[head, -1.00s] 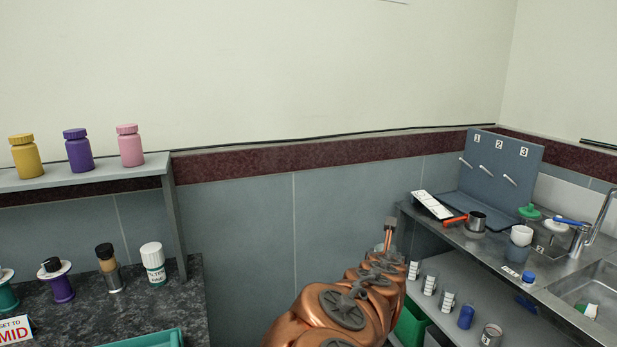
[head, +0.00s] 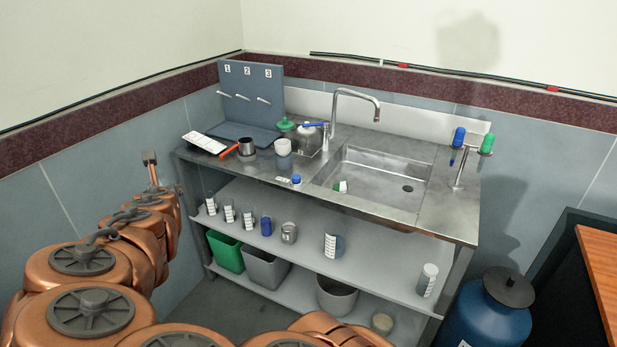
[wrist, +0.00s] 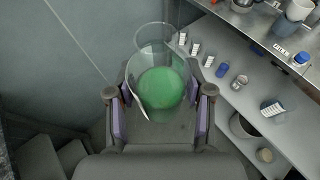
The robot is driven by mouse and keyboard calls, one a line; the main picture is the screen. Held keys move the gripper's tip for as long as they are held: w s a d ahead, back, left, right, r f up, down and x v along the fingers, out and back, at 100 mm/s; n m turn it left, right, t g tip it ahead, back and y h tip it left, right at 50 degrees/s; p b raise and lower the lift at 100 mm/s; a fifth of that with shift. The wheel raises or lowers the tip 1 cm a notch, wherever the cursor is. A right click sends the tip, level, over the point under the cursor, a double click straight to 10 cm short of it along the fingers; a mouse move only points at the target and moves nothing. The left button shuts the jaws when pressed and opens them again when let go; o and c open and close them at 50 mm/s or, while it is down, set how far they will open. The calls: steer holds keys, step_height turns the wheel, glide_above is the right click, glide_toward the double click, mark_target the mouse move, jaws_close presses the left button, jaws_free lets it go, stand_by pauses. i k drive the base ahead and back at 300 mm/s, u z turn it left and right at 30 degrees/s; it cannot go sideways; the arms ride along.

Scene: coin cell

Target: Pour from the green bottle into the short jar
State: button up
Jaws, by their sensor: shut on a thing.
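My gripper (wrist: 160,102) is shut on a clear green vessel (wrist: 154,50) in the wrist view. The vessel has a wide round rim, a green lower part and a pale strip on its left side. I cannot tell whether this is the green bottle. The purple-padded fingers lie on either side of it. I cannot tell which is the short jar. A green bottle-like thing (head: 487,144) sits on a stand at the right end of the counter.
The steel counter (head: 455,215) has a sink (head: 375,205) with a tap. A blue bottle (head: 266,226), a grey cup (head: 289,233) and a larger labelled jar (head: 334,244) stand on the shelf (head: 370,268). Bins are below. A blue drum (head: 485,320) stands at the right.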

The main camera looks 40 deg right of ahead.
mark_target(341, 184)
steer(key=z, duration=0.7)
steer(key=i, duration=0.8)
steer(key=u, duration=0.7)
